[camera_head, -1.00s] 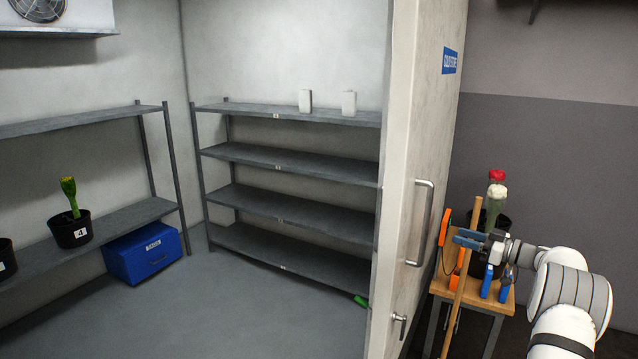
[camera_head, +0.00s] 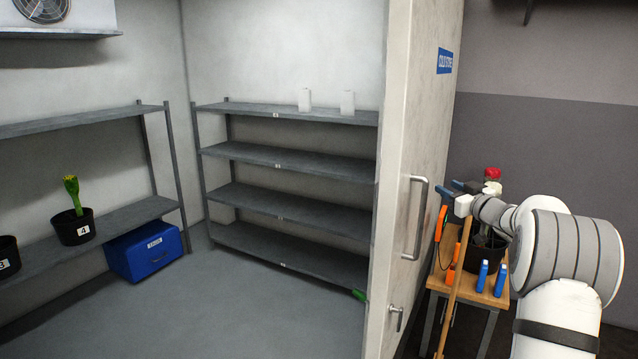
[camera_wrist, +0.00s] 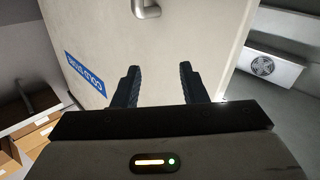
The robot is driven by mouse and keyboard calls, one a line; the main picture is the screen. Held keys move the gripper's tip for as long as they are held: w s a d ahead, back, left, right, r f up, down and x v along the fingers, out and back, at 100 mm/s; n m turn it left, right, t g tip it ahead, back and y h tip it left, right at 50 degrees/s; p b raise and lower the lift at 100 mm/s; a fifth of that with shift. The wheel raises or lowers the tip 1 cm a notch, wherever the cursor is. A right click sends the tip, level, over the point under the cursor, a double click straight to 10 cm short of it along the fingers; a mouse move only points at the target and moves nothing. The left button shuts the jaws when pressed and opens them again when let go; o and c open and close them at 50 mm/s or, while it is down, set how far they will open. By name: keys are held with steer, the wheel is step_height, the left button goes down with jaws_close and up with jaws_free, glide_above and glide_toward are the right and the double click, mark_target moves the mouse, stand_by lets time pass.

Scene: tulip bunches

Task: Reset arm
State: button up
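My gripper (camera_head: 462,188) is at the right of the head view, in front of the open cold store door (camera_head: 418,150) and above the small wooden table (camera_head: 470,292). In the wrist view my gripper (camera_wrist: 157,84) shows two dark fingers spread apart with nothing between them. The door's pale face fills the space beyond the fingers, with its blue sign (camera_wrist: 84,77) to the left and part of its handle (camera_wrist: 146,8) at the top. My arm hides part of the table and the things on it.
The table bears a dark pot (camera_head: 487,254), blue-handled tools (camera_head: 482,275) and red and white blooms (camera_head: 492,174). A wooden stick (camera_head: 457,285) leans by it.

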steer(key=s+a+r+m+g+h, duration=0.1)
steer(key=s+a+r+m+h, duration=0.1)
steer(key=s+a+m+h, duration=0.3)
steer(key=s+a+r+m+g+h, duration=0.15)
steer(key=s+h, duration=0.25)
steer(key=s, duration=0.4)
steer(key=s+a+f+g+y, duration=0.1)
steer(key=s+a+f+g, duration=0.2)
steer(key=s, duration=0.9)
steer(key=s+a+f+g+y, duration=0.1)
steer(key=s+a+f+g, duration=0.3)
steer(key=s, duration=0.8)
steer(key=s+a+f+n+g+y, duration=0.1)
steer(key=s+a+f+g, duration=0.3)
steer(key=s+a+f, duration=0.3)
steer(key=s+f, duration=0.2)
steer(key=s, duration=0.3)
steer(key=shift+s+f, duration=0.15)
steer(key=shift+s, duration=0.15)
steer(key=shift+a, duration=0.1)
